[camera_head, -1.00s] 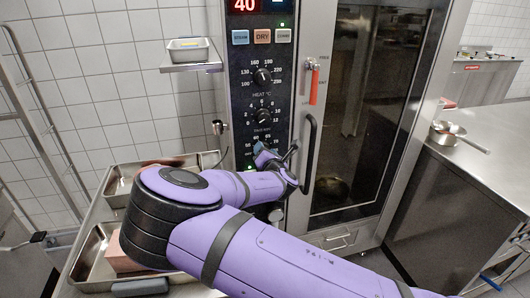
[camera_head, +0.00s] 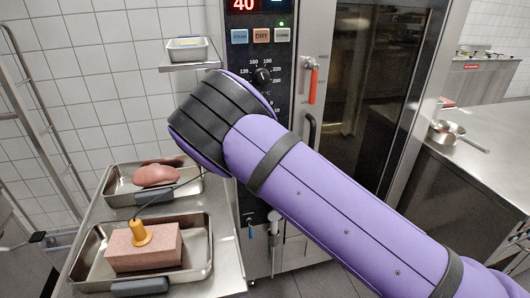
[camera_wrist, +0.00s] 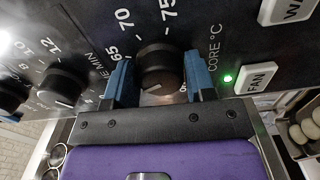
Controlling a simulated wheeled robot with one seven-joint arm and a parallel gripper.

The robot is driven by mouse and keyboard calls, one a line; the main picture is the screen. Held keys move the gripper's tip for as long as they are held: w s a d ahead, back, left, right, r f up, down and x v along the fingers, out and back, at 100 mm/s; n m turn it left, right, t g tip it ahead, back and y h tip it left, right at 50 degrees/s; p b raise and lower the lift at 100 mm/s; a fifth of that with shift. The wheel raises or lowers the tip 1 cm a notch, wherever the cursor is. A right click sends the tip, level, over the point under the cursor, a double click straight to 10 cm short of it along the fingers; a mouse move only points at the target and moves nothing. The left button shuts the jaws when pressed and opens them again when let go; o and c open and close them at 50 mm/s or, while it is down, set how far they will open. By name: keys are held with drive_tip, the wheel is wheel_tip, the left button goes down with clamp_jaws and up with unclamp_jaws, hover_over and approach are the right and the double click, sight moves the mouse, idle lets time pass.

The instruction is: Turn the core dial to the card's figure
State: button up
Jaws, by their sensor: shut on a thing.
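The core dial (camera_wrist: 163,70) is a dark round knob beside the "CORE °C" label in the wrist view. Numbers 65, 70 and 75 show around it, partly covered. A pale pointer mark shows on the dial's near side. My gripper (camera_wrist: 158,80) has its two blue fingers on opposite sides of the dial, shut on it. In the head view my arm hides the gripper and the core dial. I cannot make out a card with a figure in either view.
The oven panel (camera_head: 284,85) carries a heat dial (camera_head: 263,75); a time dial (camera_wrist: 62,88) sits beside the core dial. A red-handled door latch (camera_head: 313,85) is to the right. Trays hold a pink meat piece (camera_head: 157,175) and a block (camera_head: 165,248) with a yellow-handled probe (camera_head: 140,233).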

drive_tip(key=m, duration=0.4)
drive_tip(key=shift+w+r+m, duration=0.15)
drive_tip(key=shift+w+m, duration=0.05)
drive_tip(key=shift+m, duration=0.2)
drive_tip(key=m, duration=0.3)
drive_tip(key=shift+m, duration=0.3)
drive_tip(key=m, duration=0.8)
drive_tip(key=shift+a+m, duration=0.15)
drive_tip(key=shift+m, duration=0.15)
drive_tip(key=shift+s, duration=0.1)
drive_tip(key=o, duration=0.8)
drive_tip(key=shift+f, duration=0.25)
drive_tip(key=shift+o, duration=0.2)
drive_tip(key=shift+a, duration=0.1)
drive_tip(key=shift+f, duration=0.1)
